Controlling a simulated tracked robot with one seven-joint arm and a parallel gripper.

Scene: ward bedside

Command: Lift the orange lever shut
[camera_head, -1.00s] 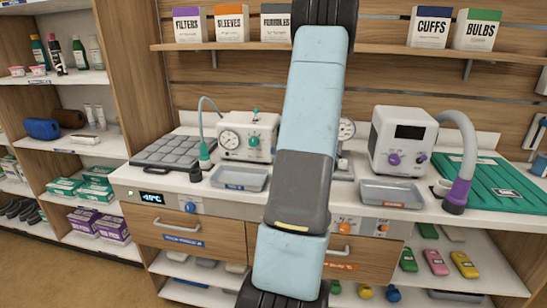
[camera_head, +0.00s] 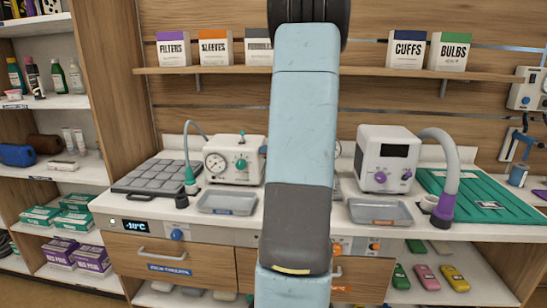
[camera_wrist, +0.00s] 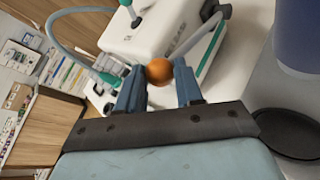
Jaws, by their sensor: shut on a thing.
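The round orange knob of the lever (camera_wrist: 159,71) shows in the wrist view, between the tips of my two blue fingers. My gripper (camera_wrist: 160,86) is shut on this knob. A white machine body (camera_wrist: 150,30) with a dark green-topped knob lies just beyond my fingertips. In the head view my arm stands upright in front of the counter and hides my gripper and the lever.
The counter holds a white gauge unit (camera_head: 235,160), a grey tray (camera_head: 228,202), a second tray (camera_head: 379,213) and a white device with purple knobs (camera_head: 386,158). A green mat (camera_head: 480,195) lies at the right. A shelf of boxes (camera_head: 409,50) runs above.

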